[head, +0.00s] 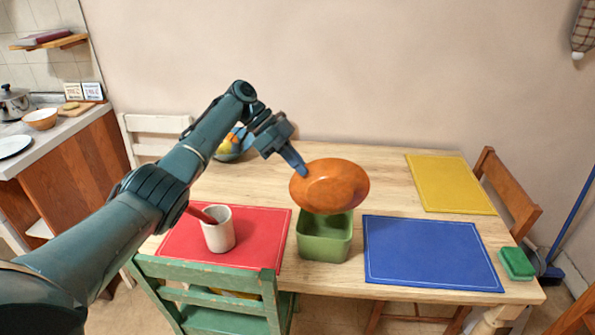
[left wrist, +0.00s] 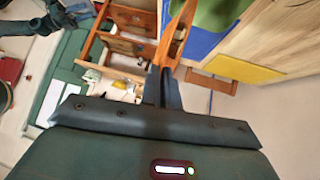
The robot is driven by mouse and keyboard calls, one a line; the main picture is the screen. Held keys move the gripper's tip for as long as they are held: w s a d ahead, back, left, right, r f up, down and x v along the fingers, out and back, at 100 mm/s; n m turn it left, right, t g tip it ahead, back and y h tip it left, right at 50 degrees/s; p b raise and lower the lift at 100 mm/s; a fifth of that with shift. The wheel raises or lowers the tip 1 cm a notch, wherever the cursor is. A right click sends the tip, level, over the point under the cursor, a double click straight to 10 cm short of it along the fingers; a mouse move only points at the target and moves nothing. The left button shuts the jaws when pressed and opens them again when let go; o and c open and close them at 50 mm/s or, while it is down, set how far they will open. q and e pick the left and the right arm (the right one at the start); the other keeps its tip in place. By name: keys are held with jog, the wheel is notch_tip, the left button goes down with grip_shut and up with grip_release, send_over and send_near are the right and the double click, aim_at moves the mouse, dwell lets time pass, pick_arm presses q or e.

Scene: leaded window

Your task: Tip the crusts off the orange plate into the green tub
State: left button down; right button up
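The orange plate (head: 335,186) is held steeply tilted above the green tub (head: 325,246), with its broad face toward the head camera. No crusts show on that face. My left gripper (head: 303,171) is shut on the plate's left rim. In the left wrist view the plate (left wrist: 177,36) appears nearly edge-on between the fingers (left wrist: 163,82). The tub stands on the table between the red and blue mats. The plate covers part of the tub's back rim, and I cannot tell whether crusts lie inside. My right gripper is not in view.
On the wooden table (head: 385,163) lie a red mat (head: 262,232) with a white cup (head: 219,232), a blue mat (head: 430,252), a yellow mat (head: 450,183) and a green sponge (head: 517,264). A fruit bowl (head: 229,153) stands behind my arm. Chairs surround the table.

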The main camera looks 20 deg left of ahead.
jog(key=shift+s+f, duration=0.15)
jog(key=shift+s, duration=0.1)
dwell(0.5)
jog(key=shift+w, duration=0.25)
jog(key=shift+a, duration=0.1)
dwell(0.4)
